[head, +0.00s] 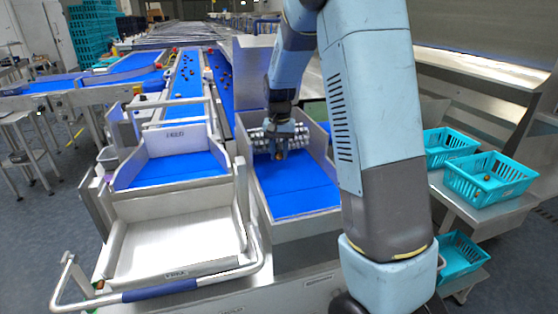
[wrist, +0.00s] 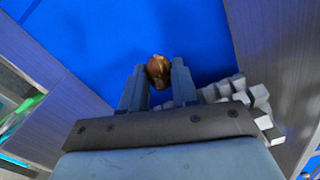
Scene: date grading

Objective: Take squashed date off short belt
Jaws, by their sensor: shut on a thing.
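In the wrist view a brown, glossy date (wrist: 158,71) sits between the fingertips of my gripper (wrist: 158,85), which is shut on it. Blue belt surface (wrist: 110,35) lies behind the date. In the head view my gripper (head: 281,155) points down over the short blue belt (head: 295,187), close to its far end. The date shows there only as a small brownish spot at the fingertips. I cannot tell whether the date still touches the belt.
Metal side walls (head: 244,178) flank the short belt. A row of grey blocks (wrist: 255,95) is beside my gripper. Teal baskets (head: 490,174) stand on shelves at the right, some with fruit. A second blue belt (head: 172,168) and white tray (head: 175,243) are at the left.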

